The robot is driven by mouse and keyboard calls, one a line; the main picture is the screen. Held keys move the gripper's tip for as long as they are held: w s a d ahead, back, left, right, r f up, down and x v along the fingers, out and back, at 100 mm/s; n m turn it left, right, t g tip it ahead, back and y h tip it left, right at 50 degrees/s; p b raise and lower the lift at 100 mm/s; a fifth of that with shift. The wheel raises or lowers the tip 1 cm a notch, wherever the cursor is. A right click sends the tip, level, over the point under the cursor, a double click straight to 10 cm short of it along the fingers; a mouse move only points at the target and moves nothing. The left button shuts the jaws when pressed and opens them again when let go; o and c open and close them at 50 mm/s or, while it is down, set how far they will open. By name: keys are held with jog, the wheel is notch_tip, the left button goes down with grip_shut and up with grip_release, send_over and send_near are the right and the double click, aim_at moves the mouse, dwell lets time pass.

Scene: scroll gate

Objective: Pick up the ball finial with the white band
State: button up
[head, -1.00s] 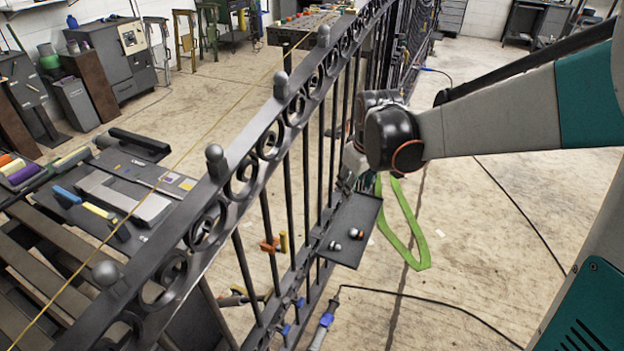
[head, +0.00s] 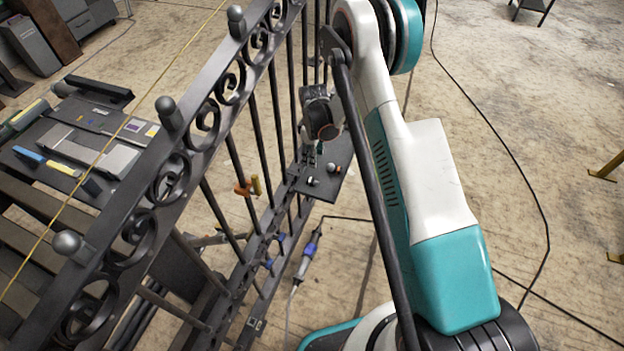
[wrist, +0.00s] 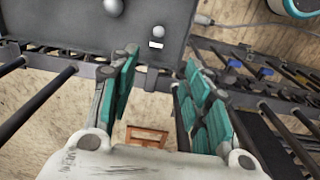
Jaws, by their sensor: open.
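The ball finial with the white band (wrist: 157,32) stands on a dark tray (wrist: 65,25) fixed beside the gate. It is a small grey ball with a white patch below, ahead of the gap between my fingertips. In the head view this appears to be the nearer finial (head: 312,181) on the tray (head: 330,192). My gripper (wrist: 160,65) is open and empty, its teal-padded fingers to either side of the gap. In the head view it hangs over the tray's gate-side edge, partly hidden by my arm.
A second finial (wrist: 113,7) stands at the wrist view's top edge; a small rounded thing shows by the left finger. The scroll gate (head: 207,95) runs close beside the tray, with blue clamps (head: 280,243) low down. A corded tool (head: 308,250) lies near it.

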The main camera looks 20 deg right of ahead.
jog(key=b, duration=0.3)
send_over(312, 180)
jog(key=f, duration=1)
jog(key=shift+s, duration=0.4)
jog(key=shift+w+f+b, duration=0.2)
jog(key=shift+f+b, duration=0.5)
jog(key=shift+f, duration=0.65)
jog(key=shift+w+f+b, duration=0.15)
jog(key=shift+f+b, duration=0.55)
jog(key=shift+f, duration=0.65)
jog(key=shift+r, duration=0.1)
jog(key=shift+c, duration=0.3)
grip_shut()
